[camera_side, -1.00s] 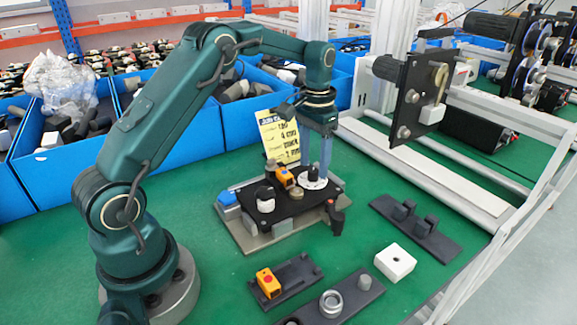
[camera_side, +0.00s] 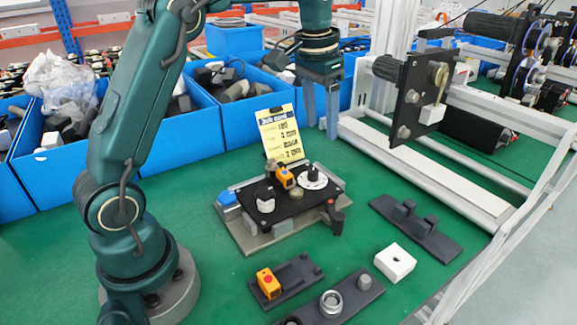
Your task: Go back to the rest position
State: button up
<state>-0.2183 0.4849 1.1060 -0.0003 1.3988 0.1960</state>
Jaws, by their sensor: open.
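My gripper (camera_side: 321,120) is open and empty. Its two grey fingers point down, in the air above and behind the black fixture plate (camera_side: 300,205). The plate sits on a grey base on the green table. It carries a white disc with a black knob (camera_side: 312,176), an orange block (camera_side: 285,177) and a white-and-black round part (camera_side: 265,200). The gripper is apart from all of these.
A yellow note card (camera_side: 280,135) stands behind the fixture. Blue bins (camera_side: 220,115) line the back. Dark holders (camera_side: 415,228), a white block (camera_side: 395,262) and an orange part (camera_side: 268,283) lie in front. A metal frame with a black panel (camera_side: 412,100) stands right.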

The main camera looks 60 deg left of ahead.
jog(key=s+d+r+t, duration=0.1)
jog(key=s+d+r, duration=0.2)
jog(key=s, duration=0.3)
jog(key=s+d+r+t, duration=0.2)
jog(key=s+d+r, duration=0.1)
jog(key=s, duration=0.3)
jog(key=s+d+f, duration=0.1)
jog(key=s+f, duration=0.6)
jog(key=shift+s+d+f+t, duration=0.4)
